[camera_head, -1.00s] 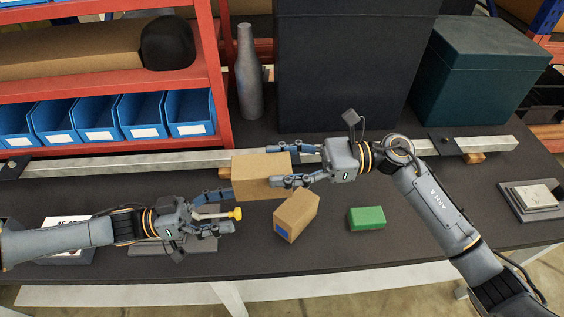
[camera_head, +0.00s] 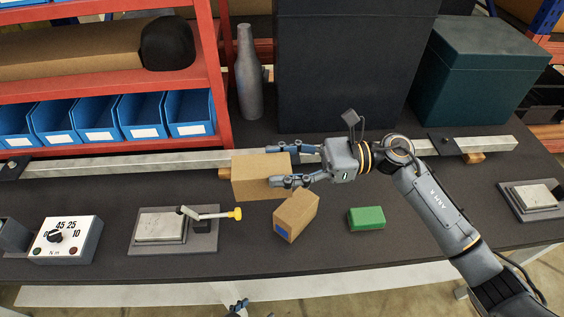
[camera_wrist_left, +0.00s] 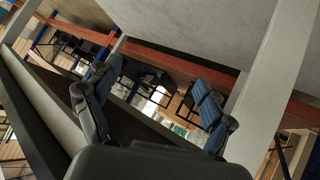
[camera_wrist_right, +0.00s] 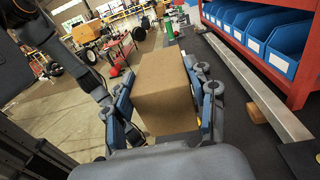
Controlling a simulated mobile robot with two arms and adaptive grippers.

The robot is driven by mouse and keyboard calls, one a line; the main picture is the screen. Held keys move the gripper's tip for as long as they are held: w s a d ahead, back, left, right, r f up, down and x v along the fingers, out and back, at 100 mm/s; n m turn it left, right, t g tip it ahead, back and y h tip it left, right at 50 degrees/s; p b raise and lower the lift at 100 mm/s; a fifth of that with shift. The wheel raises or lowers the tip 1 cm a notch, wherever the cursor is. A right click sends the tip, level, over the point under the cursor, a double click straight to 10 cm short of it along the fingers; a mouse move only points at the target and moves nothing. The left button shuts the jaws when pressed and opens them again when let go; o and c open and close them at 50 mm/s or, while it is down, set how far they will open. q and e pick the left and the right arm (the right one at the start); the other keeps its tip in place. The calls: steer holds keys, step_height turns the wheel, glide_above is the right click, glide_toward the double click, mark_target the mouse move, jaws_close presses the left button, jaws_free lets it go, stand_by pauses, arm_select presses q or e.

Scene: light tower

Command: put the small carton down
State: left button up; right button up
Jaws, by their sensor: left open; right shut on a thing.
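A plain brown carton (camera_head: 259,178) is held in my right gripper (camera_head: 292,167), with the fingers shut on its right end. In the right wrist view the carton (camera_wrist_right: 164,88) sits between both fingers (camera_wrist_right: 164,112). I cannot tell whether its underside touches the bench. A second brown carton with a blue end (camera_head: 297,214) stands turned on the bench just below it in the head view. My left gripper (camera_head: 238,307) barely shows at the bottom edge, below the bench front. In the left wrist view its fingers (camera_wrist_left: 155,105) are apart and empty.
A green block (camera_head: 366,218) lies to the right of the cartons. A small device with a yellow-tipped lever (camera_head: 165,228) and a dial box (camera_head: 67,240) are on the left. A metal rail (camera_head: 130,163) runs behind, with a grey bottle (camera_head: 248,75) beyond it.

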arm_select(q)
steer(key=s+a+f+g+y, duration=0.1)
steer(key=s+a+f+y, duration=0.25)
steer(key=a+f, duration=0.3)
steer(key=s+a+f+g+y, duration=0.1)
steer(key=s+a+f+g, duration=0.1)
steer(key=s, duration=0.4)
steer(key=s+a+f+n+g+y, duration=0.1)
steer(key=s+a+f, duration=0.1)
steer(key=s+a, duration=0.2)
steer(key=s+a+f+n+g+y, duration=0.1)
steer(key=s+a+f+g+y, duration=0.1)
steer(key=s, duration=0.7)
steer(key=shift+s+a+f+g, duration=0.2)
steer(key=shift+a+f+g, duration=0.1)
steer(key=shift+a+f, duration=0.4)
